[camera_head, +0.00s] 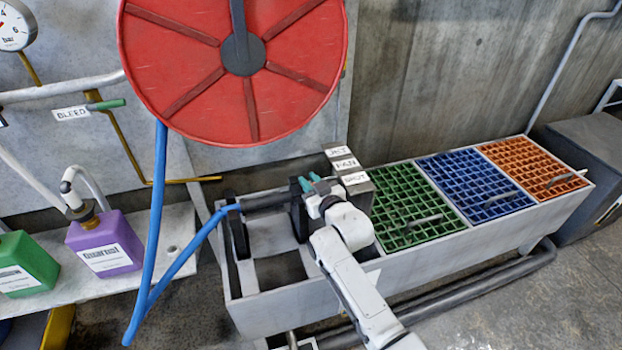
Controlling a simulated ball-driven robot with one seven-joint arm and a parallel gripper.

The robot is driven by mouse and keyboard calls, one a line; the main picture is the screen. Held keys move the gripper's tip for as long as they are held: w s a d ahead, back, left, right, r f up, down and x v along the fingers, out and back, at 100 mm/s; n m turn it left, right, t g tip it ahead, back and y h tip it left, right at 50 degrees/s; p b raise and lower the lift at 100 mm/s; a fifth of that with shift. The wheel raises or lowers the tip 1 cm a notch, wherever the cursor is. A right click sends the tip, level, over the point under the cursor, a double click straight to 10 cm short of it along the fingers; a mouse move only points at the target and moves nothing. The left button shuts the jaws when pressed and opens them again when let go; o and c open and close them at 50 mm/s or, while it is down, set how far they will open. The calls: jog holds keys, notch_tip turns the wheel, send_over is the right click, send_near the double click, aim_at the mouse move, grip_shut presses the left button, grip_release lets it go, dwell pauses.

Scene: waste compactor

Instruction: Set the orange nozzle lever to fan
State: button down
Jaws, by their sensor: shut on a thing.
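My gripper (312,184), with teal fingertips, is shut at the nozzle end of the trough, just left of the label plates. The orange nozzle lever itself does not show; the fingers and wrist cover the place where it sits, so its exact angle cannot be read. Three white label plates stand in a row on a grey block: JET (335,152) at the back, FAN (346,164) in the middle, and a front one (355,178) that is hard to read. The fingertips are level with the lower plates. The dark nozzle body (268,200) lies to the left of my gripper.
A red hose reel (188,62) hangs above, its blue hose (157,220) running down to the nozzle. Green (408,205), blue (470,180) and orange (530,165) grates lie right in the grey trough. A purple jug (103,246) and green jug (28,262) stand left.

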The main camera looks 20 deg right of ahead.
jog(key=shift+w+r+g+p, duration=0.25)
jog(key=shift+g+p, duration=0.35)
jog(key=shift+p, duration=0.05)
jog(key=shift+f, duration=0.25)
jog(key=c, duration=1.1)
grip_release()
jog(key=p+v, duration=0.3)
jog(key=v, duration=0.7)
jog(key=shift+s+r, duration=0.3)
jog(key=shift+a, duration=0.1)
jog(key=shift+c, duration=0.4)
